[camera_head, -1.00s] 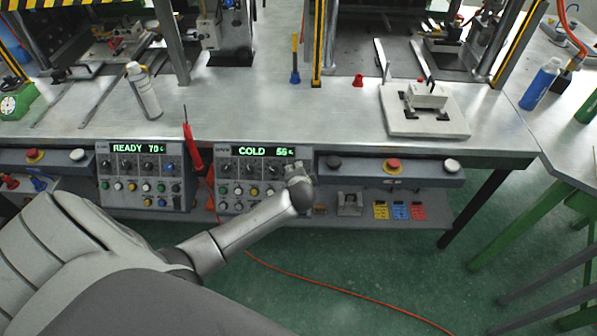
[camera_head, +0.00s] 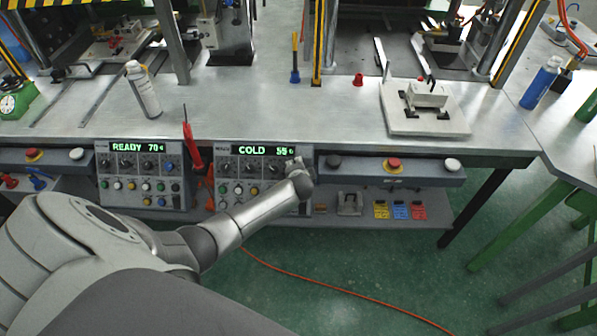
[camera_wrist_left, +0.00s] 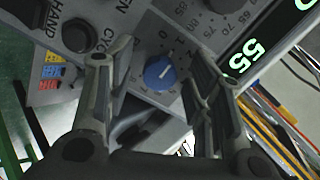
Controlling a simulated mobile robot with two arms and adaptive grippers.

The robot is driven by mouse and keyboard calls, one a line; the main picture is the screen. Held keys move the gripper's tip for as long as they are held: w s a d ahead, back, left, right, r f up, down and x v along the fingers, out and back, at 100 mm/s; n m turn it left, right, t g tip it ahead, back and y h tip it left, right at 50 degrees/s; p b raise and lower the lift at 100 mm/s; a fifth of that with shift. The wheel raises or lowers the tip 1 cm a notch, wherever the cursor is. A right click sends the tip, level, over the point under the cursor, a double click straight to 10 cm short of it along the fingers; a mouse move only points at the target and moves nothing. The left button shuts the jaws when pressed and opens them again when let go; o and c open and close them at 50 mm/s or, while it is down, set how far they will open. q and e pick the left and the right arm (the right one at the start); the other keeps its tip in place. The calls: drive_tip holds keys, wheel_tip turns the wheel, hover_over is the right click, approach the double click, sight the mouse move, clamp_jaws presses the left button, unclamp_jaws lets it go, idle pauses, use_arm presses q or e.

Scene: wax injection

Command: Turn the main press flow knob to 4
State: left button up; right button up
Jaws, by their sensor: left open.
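The right control panel (camera_head: 222,174) hangs under the table edge and its green display (camera_head: 262,150) reads COLD 55. My left gripper (camera_head: 296,164) is at this panel's right end and covers its rightmost knob. In the left wrist view, a round blue knob (camera_wrist_left: 160,73) with a white pointer line sits between the two fingers of my open left gripper (camera_wrist_left: 161,60). The fingers stand on either side of the knob, and I see a gap on both sides. A number scale surrounds it, partly hidden; a 1 and a 0 show. I cannot tell the pointer's exact reading.
The left control panel (camera_head: 137,176) reads READY 70. A red-handled tool (camera_head: 193,152) hangs between the panels. To the right is a button bar (camera_head: 372,166) with a red button.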

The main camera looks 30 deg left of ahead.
use_arm(q)
drive_tip(key=c, duration=1)
drive_tip(key=m+p, duration=0.1)
drive_tip(key=m, duration=0.2)
drive_tip(key=shift+r+m+p, duration=0.1)
drive_tip(key=shift+m+p, duration=0.2)
drive_tip(key=shift+p, duration=0.05)
drive_tip(key=m+p, duration=0.2)
drive_tip(key=m, duration=0.3)
drive_tip(key=shift+m, duration=0.3)
drive_tip(key=m+p, duration=0.1)
drive_tip(key=m, duration=0.4)
drive_tip(key=shift+w+r+p, duration=0.1)
drive_tip(key=shift+p, duration=0.25)
drive_tip(key=shift+m+t+p, duration=0.3)
drive_tip(key=shift+m+p, duration=0.15)
drive_tip(key=shift+m, duration=1.65)
